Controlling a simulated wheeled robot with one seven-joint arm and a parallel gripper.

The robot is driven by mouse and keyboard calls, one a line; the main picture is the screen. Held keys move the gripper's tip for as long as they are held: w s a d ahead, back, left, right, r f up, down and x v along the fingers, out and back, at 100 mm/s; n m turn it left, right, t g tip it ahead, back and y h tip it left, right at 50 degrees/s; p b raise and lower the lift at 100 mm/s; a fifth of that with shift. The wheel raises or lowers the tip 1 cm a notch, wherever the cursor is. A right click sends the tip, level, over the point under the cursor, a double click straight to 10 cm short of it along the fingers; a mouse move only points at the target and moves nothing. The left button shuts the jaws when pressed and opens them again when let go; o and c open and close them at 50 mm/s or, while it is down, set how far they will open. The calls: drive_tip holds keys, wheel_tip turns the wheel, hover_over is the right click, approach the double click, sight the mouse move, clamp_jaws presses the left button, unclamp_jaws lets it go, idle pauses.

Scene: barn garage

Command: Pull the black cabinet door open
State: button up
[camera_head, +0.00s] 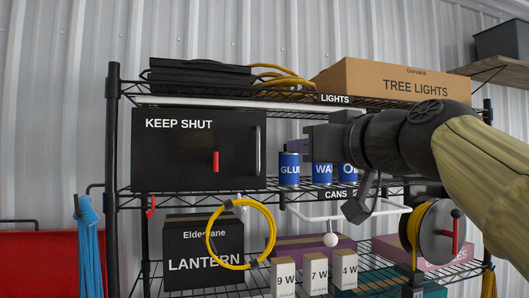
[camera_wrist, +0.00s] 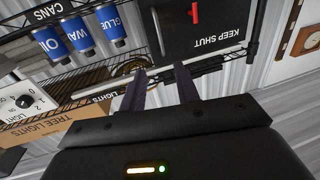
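The black cabinet (camera_head: 180,165), labelled KEEP SHUT, sits on the middle shelf with its door closed. A vertical silver bar handle (camera_head: 258,149) is at the door's right edge. A red lever (camera_head: 216,162) sits low on the door's front. The wrist view is roughly upside down; it shows the cabinet (camera_wrist: 225,25), the silver handle (camera_wrist: 157,31) and the red lever (camera_wrist: 194,12). My gripper (camera_wrist: 160,78) is open and empty, its two dark fingers apart. In the head view my gripper (camera_head: 308,142) is right of the handle, apart from it, before the cans.
Blue cans (camera_head: 289,169) stand right of the cabinet. A TREE LIGHTS box (camera_head: 385,80) and a black case (camera_head: 195,75) with yellow cord are on the top shelf. Below are a LANTERN box (camera_head: 190,262), a yellow cord loop (camera_head: 273,232) and a white rail (camera_head: 320,219).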

sight(259, 150)
drive_tip(key=p+x, duration=0.8)
drive_tip(key=x, duration=0.9)
drive_tip(key=shift+d+r, duration=0.15)
drive_tip(key=shift+w+a, duration=0.2)
drive_tip(key=shift+w, duration=0.2)
drive_tip(key=shift+s, duration=0.1)
drive_tip(key=shift+c, duration=0.6)
clamp_jaws()
